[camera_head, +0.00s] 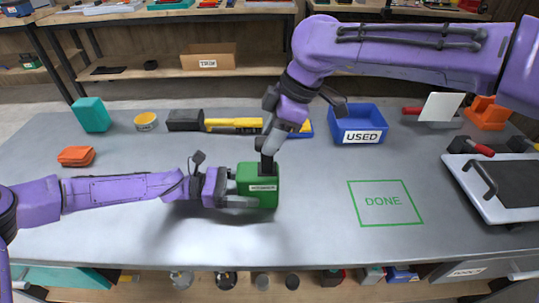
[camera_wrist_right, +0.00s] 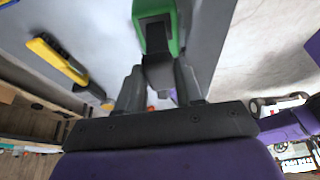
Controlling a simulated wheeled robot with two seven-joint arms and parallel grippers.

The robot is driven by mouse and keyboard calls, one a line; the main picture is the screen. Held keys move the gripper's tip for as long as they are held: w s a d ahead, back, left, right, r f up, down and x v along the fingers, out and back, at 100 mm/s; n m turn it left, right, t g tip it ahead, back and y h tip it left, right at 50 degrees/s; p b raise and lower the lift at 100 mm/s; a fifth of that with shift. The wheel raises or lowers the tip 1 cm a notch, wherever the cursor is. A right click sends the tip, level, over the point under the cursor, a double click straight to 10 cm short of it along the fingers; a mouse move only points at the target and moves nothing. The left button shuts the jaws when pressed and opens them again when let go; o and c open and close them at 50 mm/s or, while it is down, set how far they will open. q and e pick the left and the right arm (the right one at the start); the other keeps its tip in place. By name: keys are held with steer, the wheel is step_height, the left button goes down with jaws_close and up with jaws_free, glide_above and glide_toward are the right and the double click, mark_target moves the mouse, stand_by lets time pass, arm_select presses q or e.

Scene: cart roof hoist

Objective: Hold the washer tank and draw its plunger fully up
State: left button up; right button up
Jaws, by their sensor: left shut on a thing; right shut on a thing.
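The washer tank (camera_head: 259,187) is a green box with a white label, upright on the grey table. My left gripper (camera_head: 236,188) comes in from the left and is shut on the tank's sides. The dark plunger (camera_head: 267,165) stands at the tank's top. My right gripper (camera_head: 268,150) points down from above and is shut on the plunger's top. In the right wrist view the green tank (camera_wrist_right: 172,22) lies beyond the dark plunger (camera_wrist_right: 158,68), which sits between the fingers of my right gripper (camera_wrist_right: 160,85). How far the plunger is drawn is partly hidden by the fingers.
A green DONE square (camera_head: 384,202) is marked on clear table to the right. A blue USED bin (camera_head: 359,124) stands behind. A yellow and black tool (camera_head: 225,125) lies at the back. A tray with a handle (camera_head: 502,184) is at the right edge. An orange block (camera_head: 76,156) lies left.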

steer(key=shift+r, duration=0.55)
stand_by(0.4)
steer(key=o, duration=1.1)
steer(key=v, duration=0.6)
